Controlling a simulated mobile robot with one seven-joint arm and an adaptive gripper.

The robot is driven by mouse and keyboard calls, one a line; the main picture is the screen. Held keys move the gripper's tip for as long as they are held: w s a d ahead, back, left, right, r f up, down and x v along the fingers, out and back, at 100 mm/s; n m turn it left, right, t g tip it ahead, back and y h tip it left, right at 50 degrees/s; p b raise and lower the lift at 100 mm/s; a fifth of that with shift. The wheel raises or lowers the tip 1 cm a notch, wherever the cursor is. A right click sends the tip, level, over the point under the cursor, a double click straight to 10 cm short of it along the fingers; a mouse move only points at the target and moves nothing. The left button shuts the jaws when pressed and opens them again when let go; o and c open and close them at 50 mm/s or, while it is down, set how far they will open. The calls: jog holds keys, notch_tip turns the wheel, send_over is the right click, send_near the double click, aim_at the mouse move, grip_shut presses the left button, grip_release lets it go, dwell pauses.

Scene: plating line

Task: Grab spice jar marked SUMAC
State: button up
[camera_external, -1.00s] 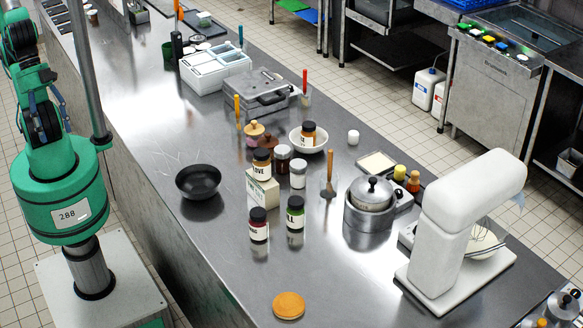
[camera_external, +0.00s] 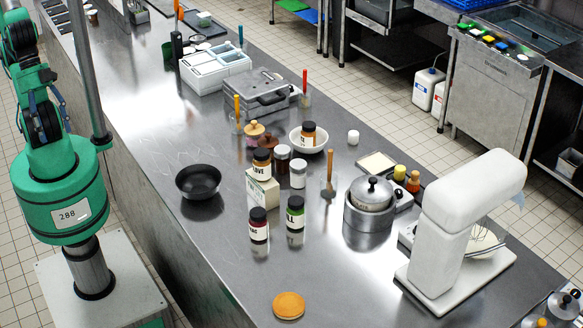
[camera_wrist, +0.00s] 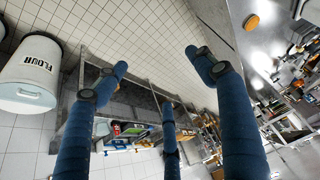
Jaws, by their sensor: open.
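A jar with a black lid and dark red contents (camera_external: 258,225) stands upright on the steel counter, left of a green jar (camera_external: 295,214). Its white label is partly turned away and shows letters ending in "AC", which fits SUMAC. My gripper (camera_wrist: 160,76) shows in the wrist view with its blue fingers spread apart and nothing between them. It is far from the jar, pointing toward the tiled floor and a shelf. In the external view my arm is at the left edge and the gripper is out of frame.
A jar labelled "LOVE" (camera_external: 262,163) stands on a small box (camera_external: 262,190). Several other jars are close behind. A black bowl (camera_external: 198,182) is left, an orange disc (camera_external: 289,305) in front, a pot (camera_external: 370,205) and white mixer (camera_external: 455,220) right. A FLOUR bin (camera_wrist: 30,75) stands on the floor.

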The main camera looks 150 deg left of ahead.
jog(key=shift+w+r, duration=0.1)
jog(key=shift+c, duration=0.4)
jog(key=w+a+r+g, duration=0.1)
jog(key=w+a, duration=0.2)
jog(key=w, duration=0.2)
jog(key=w+a+r, duration=0.1)
jog(key=w+a, duration=0.3)
jog(key=w, duration=0.2)
jog(key=n+g+p, duration=0.2)
jog(key=g+p, duration=0.1)
jog(key=g, duration=0.2)
send_over(257, 212)
notch_tip(257, 212, down, 25)
jog(key=shift+a+f, duration=0.15)
